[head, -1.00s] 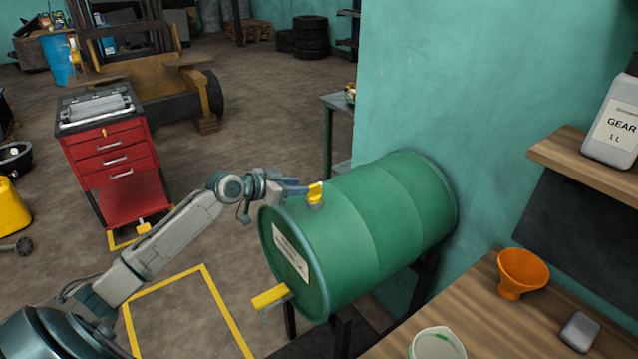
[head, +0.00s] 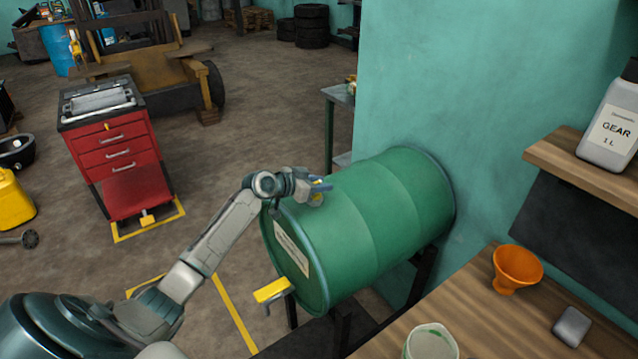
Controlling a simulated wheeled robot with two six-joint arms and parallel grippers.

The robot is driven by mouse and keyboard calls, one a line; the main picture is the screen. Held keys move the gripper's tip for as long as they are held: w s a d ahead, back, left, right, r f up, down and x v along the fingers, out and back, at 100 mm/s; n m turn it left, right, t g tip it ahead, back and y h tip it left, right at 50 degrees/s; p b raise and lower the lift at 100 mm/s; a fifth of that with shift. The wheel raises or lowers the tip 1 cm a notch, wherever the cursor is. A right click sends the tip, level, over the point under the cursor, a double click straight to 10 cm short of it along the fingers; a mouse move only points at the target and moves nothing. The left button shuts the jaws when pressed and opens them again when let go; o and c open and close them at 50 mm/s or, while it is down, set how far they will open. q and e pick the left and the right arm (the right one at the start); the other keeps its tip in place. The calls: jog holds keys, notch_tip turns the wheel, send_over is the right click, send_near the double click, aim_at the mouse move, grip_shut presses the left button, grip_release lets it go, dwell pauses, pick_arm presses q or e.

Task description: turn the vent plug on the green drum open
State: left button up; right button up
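The green drum (head: 370,215) lies on its side on a dark stand against the teal wall. The yellow vent plug (head: 317,196) sits on top near its front end and is now mostly covered by my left gripper (head: 321,186). The gripper's fingers reach over the plug from the left, with bits of yellow showing around them. I cannot tell whether they are closed on it, or which way the plug is turned. A yellow-handled tap (head: 271,291) sticks out low on the drum's front face. My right gripper is out of view.
A wooden bench (head: 470,320) at the lower right holds an orange funnel (head: 516,268), a pale green-rimmed cup (head: 431,342) and a grey block (head: 572,327). A gear oil bottle (head: 610,125) stands on a shelf. A red tool cart (head: 118,158) stands left, with open floor between.

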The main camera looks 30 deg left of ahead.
pick_arm(q)
grip_shut()
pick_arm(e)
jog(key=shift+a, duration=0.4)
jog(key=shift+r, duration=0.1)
